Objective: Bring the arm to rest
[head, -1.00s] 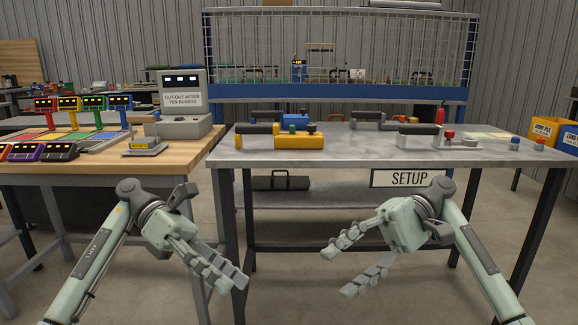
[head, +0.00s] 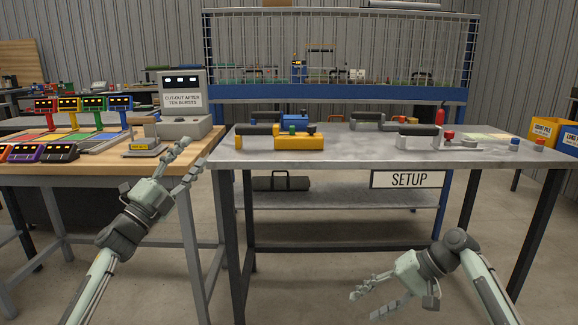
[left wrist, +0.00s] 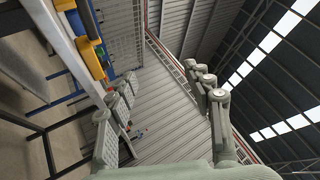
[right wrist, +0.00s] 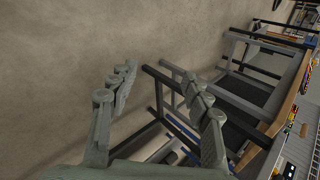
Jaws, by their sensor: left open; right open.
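My left gripper (head: 183,160) is open and empty. In the head view it points up and to the right, in front of the right end of the wooden bench. My right gripper (head: 365,302) is open and empty. It hangs low in front of the metal table, pointing left. In the right wrist view its fingers (right wrist: 160,85) are spread over bare floor and table legs.
The wooden bench (head: 180,160) carries colored display units and a grey box with a sign. The floor before the table is clear.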

